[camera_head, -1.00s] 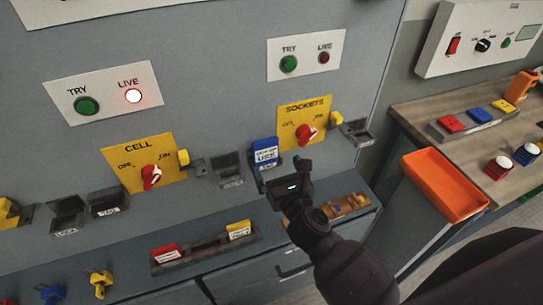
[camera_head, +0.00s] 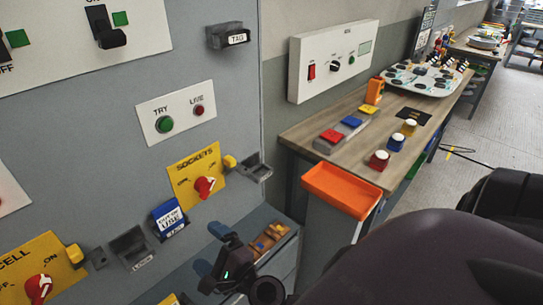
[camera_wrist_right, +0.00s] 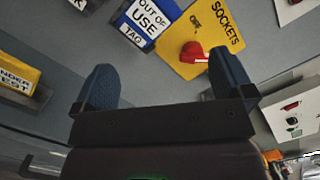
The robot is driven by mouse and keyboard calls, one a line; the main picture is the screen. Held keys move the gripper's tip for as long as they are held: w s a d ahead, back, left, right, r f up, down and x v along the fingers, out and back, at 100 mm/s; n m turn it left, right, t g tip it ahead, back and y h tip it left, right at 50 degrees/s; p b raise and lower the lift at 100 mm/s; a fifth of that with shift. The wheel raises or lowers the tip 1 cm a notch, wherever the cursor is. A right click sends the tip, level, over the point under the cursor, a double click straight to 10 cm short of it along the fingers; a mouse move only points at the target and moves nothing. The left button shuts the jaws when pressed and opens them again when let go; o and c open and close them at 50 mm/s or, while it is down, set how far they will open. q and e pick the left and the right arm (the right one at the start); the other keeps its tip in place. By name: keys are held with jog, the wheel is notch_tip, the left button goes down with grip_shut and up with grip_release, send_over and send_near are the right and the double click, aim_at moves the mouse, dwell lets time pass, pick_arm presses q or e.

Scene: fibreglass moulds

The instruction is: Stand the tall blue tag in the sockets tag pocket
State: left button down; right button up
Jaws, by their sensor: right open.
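The tall blue tag (camera_head: 168,218) with a white "out of use" label stands in a grey pocket on the panel, below left of the yellow sockets plate (camera_head: 198,176). In the right wrist view the blue tag (camera_wrist_right: 150,17) shows near the top, with the pocket's "TAG" label (camera_wrist_right: 133,35) under it. My right gripper (camera_head: 212,250) is open and empty, below and right of the tag and apart from it. Its two spread fingers (camera_wrist_right: 162,68) also show in the right wrist view. My left gripper is out of view.
An empty-looking grey pocket (camera_head: 131,246) is left of the tag, and another (camera_head: 254,168) right of the sockets plate. An orange tray (camera_head: 342,188) stands at the bench's near end. The wooden bench (camera_head: 330,123) holds red, blue and yellow pieces.

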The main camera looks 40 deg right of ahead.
jog(key=s+d+f+n+g+h, duration=0.1)
jog(key=s+d+f+n+g, duration=0.2)
jog(key=f+n, duration=0.4)
jog(key=s+d+f+n+g+h, duration=0.1)
jog(key=s+d+f+n+g, duration=0.2)
jog(key=n, duration=1.4)
jog(key=s+d+f, duration=0.2)
jog(key=s+f, duration=0.2)
jog(key=s, duration=0.1)
jog(key=shift+d+f+g, duration=0.15)
jog(key=shift+d+g, duration=0.1)
jog(key=shift+g, duration=0.15)
